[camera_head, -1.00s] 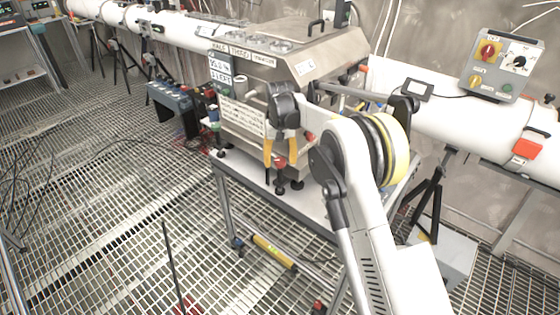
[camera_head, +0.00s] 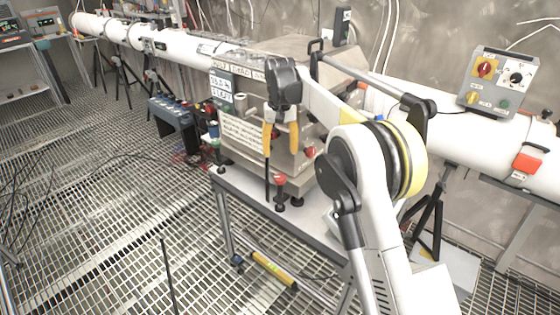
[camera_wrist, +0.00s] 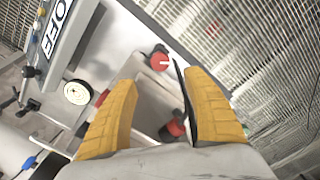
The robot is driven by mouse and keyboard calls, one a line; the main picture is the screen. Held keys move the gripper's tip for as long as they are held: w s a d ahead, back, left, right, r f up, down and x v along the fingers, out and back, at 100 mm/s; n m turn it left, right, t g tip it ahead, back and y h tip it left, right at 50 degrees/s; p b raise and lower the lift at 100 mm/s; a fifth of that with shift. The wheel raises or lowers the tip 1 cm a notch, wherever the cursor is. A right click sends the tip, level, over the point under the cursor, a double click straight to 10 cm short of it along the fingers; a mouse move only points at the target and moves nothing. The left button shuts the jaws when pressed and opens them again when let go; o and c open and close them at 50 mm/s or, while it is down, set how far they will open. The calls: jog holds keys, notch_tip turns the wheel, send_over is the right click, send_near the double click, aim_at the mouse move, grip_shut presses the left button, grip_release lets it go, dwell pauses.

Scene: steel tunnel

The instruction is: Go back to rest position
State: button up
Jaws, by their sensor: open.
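My gripper (camera_head: 281,148) hangs from the arm in front of the steel box (camera_head: 240,108) on the wheeled cart, with its yellow fingers pointing down. In the wrist view the two yellow fingers of my gripper (camera_wrist: 150,115) stand wide apart, with nothing held between them. Beyond the fingertips I see a red knob (camera_wrist: 160,60) and another red-topped part lower down, partly hidden by the right finger. The arm bends at a joint with a yellow ring to the right of the box.
The cart's white top (camera_head: 235,180) bears the steel box. A white beam pipe (camera_head: 180,40) runs along the wall behind. A grey control box (camera_head: 497,82) sits on the right pipe. A blue-grey unit (camera_head: 172,122) stands left of the cart. The grated floor (camera_head: 90,210) at left is mostly clear.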

jog(key=shift+r, duration=0.2)
jog(key=s+d+r+m+t+b, duration=0.1)
jog(key=s+d+r+t, duration=0.1)
jog(key=s+d+r, duration=0.6)
jog(key=s+d+r+t+b, duration=0.1)
jog(key=s+d+r+t, duration=0.1)
jog(key=s+d+r, duration=0.5)
jog(key=s+d+f+t, duration=0.1)
jog(key=s+f, duration=0.3)
jog(key=s, duration=0.4)
jog(key=s+d+f+m+t, duration=0.1)
jog(key=s+d+f, duration=0.2)
jog(key=s, duration=0.5)
jog(key=s+d+f+t+b, duration=0.1)
jog(key=s+d+f, duration=0.1)
jog(key=s+f, duration=0.4)
jog(key=shift+s+d+m, duration=0.3)
jog(key=shift+s, duration=0.65)
